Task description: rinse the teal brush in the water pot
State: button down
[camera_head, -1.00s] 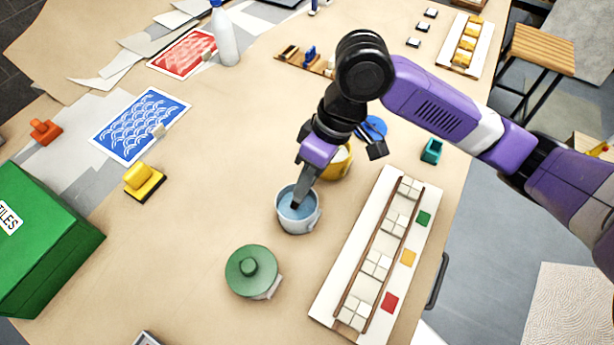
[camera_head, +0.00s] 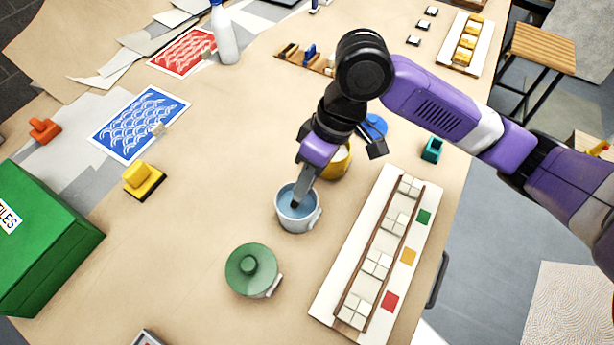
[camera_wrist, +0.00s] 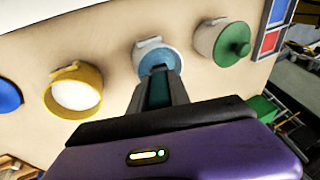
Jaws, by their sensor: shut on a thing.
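The water pot (camera_head: 284,216) is a small white pot with blue water inside, standing on the table near the middle of the head view. In the wrist view the pot (camera_wrist: 143,48) is straight ahead of the fingers. My gripper (camera_head: 298,200) points down into the pot's mouth, its tips at or near the water. In the wrist view my gripper (camera_wrist: 159,80) is shut on the teal brush (camera_wrist: 158,92), which shows as a teal strip between the fingers. The brush's lower end is hidden, so I cannot tell how deep it is.
A yellow pot (camera_head: 337,164) stands just behind the water pot, and a green-lidded pot (camera_head: 251,270) in front. A white tile panel (camera_head: 330,300) lies to the right. A teal holder (camera_head: 432,149) stands near the right edge.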

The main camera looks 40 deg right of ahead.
jog(key=shift+f+b, duration=0.3)
jog(key=shift+f, duration=0.15)
dwell(1.1)
jog(key=shift+r+p, duration=3)
jog(key=shift+r, duration=0.6)
